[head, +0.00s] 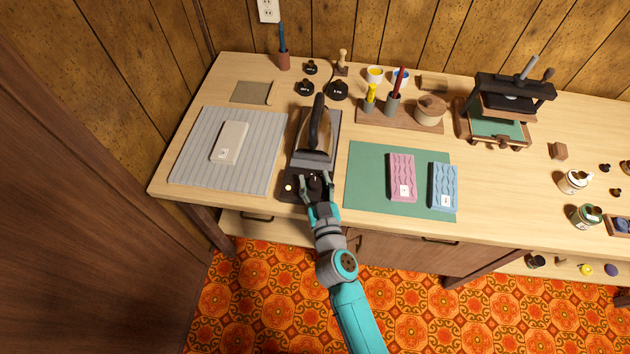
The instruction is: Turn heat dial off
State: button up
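The iron (317,138) stands on a dark base plate (292,168) near the table's front left. A dark round dial (315,184) sits at the front of this base, with a small pale light (288,187) to its left. My gripper (316,181) reaches in from the front. Its two fingers are spread, one on each side of the dial. I cannot tell whether they touch it. The dial's markings and setting are too small to read, and the gripper partly covers its front.
A grey ribbed mat (192,148) with a pale block (229,142) lies to the left. A green mat (372,175) with a pink block (403,177) and a blue block (444,186) lies to the right. Cups and a press (513,88) stand behind.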

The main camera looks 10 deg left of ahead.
jog(key=shift+s, duration=0.1)
jog(key=v, duration=1.2)
